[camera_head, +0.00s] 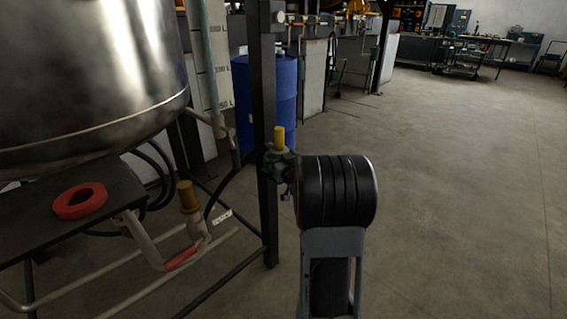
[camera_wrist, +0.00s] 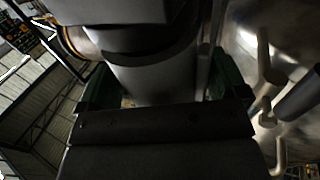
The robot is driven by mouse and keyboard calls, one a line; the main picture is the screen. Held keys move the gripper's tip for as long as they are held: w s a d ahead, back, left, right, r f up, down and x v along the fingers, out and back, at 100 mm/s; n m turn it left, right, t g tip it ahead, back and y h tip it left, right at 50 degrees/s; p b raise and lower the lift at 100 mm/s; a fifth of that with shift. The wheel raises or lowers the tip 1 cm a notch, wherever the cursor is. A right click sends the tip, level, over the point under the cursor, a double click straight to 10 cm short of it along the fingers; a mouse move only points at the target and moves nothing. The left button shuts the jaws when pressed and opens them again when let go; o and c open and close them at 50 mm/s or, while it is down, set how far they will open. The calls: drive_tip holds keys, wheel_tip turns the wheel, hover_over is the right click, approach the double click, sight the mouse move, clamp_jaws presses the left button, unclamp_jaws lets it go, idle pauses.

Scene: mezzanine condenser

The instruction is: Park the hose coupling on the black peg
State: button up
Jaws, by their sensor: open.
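A brass-coloured cylinder (camera_head: 187,197) stands upright on a pale pipe fitting at the lower left in the head view. A second yellow cylinder (camera_head: 279,138) stands upright on a dark clamp-like piece beside the black post, just left of my arm. I cannot tell which of these, if either, is the hose coupling. The black peg cannot be made out for certain. My gripper (camera_wrist: 160,92) shows in the wrist view, open, with dark green parts either side of a grey body; whether that body touches them is unclear. My arm hides part of the gripper in the head view.
A steel tank (camera_head: 90,75) fills the upper left. A red ring (camera_head: 80,201) lies on a dark shelf below it, near black hoses (camera_head: 155,170). A black post (camera_head: 264,110) stands close left of my arm, with a blue drum (camera_head: 285,95) behind. Open floor lies right.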

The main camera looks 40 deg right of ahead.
drive_tip(key=p+v, duration=0.2)
drive_tip(key=v, duration=1.1)
drive_tip(key=shift+s+p, duration=0.3)
drive_tip(key=shift+p, duration=0.1)
drive_tip(key=shift+a+r, duration=0.1)
drive_tip(key=shift+r, duration=0.15)
drive_tip(key=w+a+r+g+p, duration=0.1)
drive_tip(key=a+r+g+p, duration=0.25)
drive_tip(key=r+p, duration=0.45)
drive_tip(key=a+r+g+p, duration=0.3)
drive_tip(key=a+r+p, duration=0.2)
drive_tip(key=r+p, duration=0.35)
drive_tip(key=s+a+r+n+g+y+p, duration=0.2)
drive_tip(key=s+a+r+g+y+p, duration=0.2)
drive_tip(key=s+a+r+g+p, duration=0.3)
drive_tip(key=s+a+r+p, duration=0.5)
drive_tip(key=a+p, duration=0.2)
drive_tip(key=a, duration=0.1)
drive_tip(key=shift+s+a+r+n, duration=0.25)
drive_tip(key=shift+a+r+n, duration=0.05)
drive_tip(key=shift+r, duration=0.05)
